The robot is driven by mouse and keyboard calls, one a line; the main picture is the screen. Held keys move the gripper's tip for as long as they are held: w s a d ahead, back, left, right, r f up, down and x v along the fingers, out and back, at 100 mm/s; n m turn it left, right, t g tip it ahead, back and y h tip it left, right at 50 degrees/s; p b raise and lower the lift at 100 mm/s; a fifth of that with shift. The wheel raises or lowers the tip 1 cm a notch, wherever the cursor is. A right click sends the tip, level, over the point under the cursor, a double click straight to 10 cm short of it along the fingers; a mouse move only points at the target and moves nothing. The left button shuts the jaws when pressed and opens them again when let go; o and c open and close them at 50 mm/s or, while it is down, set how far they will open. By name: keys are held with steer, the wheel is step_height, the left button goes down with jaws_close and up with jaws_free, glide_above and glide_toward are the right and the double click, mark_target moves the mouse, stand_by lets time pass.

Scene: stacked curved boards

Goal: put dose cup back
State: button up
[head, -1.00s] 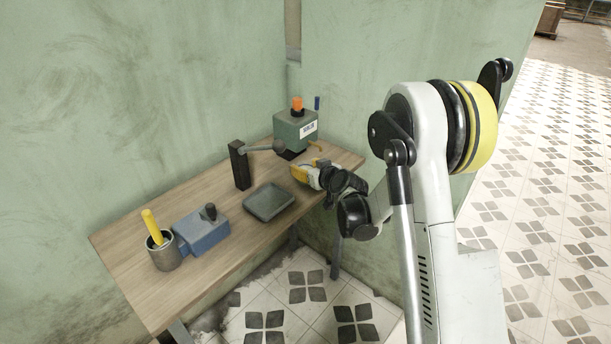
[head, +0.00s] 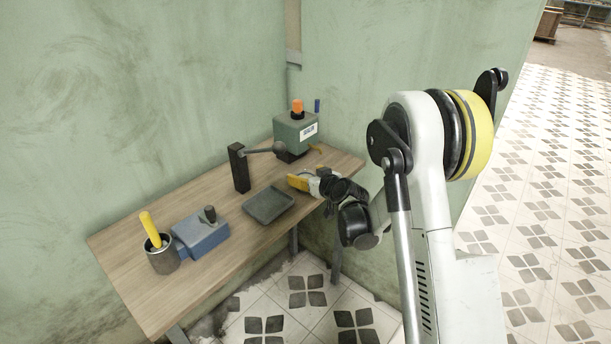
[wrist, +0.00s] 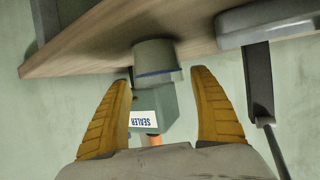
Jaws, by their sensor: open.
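In the wrist view, which is upside down, a grey round cup with a blue line near its rim (wrist: 155,60) stands on the wooden table; it looks like the dose cup. My gripper (wrist: 165,100) is open, with one yellow finger on each side of the view and the cup ahead between them. I cannot tell whether the fingers reach around it. In the head view my gripper (head: 300,182) is low over the right part of the table, and the cup is not clearly visible there. A green box labelled SEALER (head: 296,135) with an orange cap stands behind; it also shows in the wrist view (wrist: 158,108).
A grey tray (head: 268,206) lies close left of my gripper. A black post with a ball-ended lever (head: 239,168) stands behind the tray. A blue box (head: 200,236) and a grey pot holding a yellow-handled thing (head: 163,260) are at the left. Walls close off the table's back.

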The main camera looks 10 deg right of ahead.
steer(key=s+r+g+p, duration=0.2)
steer(key=s+r+p, duration=0.2)
steer(key=s+r, duration=1)
steer(key=s+r+m+g+h, duration=0.2)
steer(key=s+r+g+h, duration=0.1)
steer(key=s, duration=2.4)
steer(key=shift+s+m+g, duration=0.4)
steer(key=shift+g, duration=0.2)
